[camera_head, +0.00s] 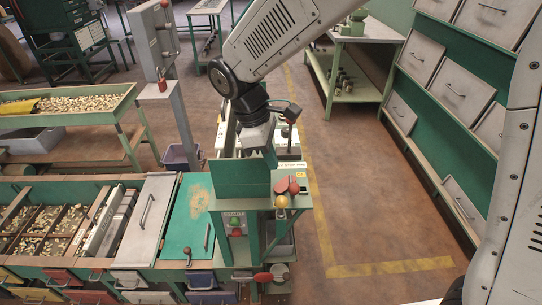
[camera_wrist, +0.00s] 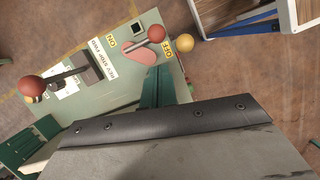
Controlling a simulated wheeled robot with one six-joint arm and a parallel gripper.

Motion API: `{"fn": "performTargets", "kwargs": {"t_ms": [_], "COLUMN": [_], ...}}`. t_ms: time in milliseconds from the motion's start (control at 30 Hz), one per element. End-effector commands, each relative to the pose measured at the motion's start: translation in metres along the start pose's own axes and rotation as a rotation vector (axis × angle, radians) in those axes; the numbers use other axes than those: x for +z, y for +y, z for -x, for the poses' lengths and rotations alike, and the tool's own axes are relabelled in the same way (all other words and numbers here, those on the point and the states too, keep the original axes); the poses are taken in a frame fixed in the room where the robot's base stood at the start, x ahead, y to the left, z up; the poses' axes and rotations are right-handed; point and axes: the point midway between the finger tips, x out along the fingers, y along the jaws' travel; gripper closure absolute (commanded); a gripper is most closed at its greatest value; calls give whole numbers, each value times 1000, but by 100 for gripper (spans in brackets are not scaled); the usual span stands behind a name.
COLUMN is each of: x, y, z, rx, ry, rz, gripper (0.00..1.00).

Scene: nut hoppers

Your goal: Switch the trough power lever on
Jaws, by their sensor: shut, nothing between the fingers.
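The trough power lever (camera_wrist: 156,34) is a short grey shaft with a red ball, on a pale green panel (camera_wrist: 95,100) marked ON and OFF. In the wrist view its ball leans to the OFF side, beside a flat red plate (camera_wrist: 138,53). In the head view its red ball (camera_head: 293,187) shows at the console's right end. My gripper (camera_head: 260,140) is shut and empty, pointing down behind the console's upright green plate (camera_head: 240,177).
A second red-ball lever (camera_wrist: 32,88) stands by a REV STOP FWD label; its ball also shows in the head view (camera_head: 291,112). A yellow ball (camera_wrist: 185,43) sits near OFF. A START button box (camera_head: 235,224) is below. Open floor (camera_head: 350,210) lies to the right, before the drawers (camera_head: 425,50).

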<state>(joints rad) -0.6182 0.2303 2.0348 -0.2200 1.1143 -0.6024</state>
Motion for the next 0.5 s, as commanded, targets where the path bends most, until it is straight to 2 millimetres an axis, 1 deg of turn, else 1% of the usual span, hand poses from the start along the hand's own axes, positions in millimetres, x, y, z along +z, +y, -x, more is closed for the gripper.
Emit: {"fn": "performTargets", "kwargs": {"t_ms": [33, 100, 233, 333, 500], "x": [0, 1, 1, 0, 0], "y": [0, -1, -1, 0, 0], "z": [-11, -25, -46, -58, -69], "rx": [-3, -4, -4, -2, -1], "ry": [-3, -3, -3, -2, -1], "rz": [0, 0, -1, -1, -1], "gripper": [100, 100, 100, 100, 100]}}
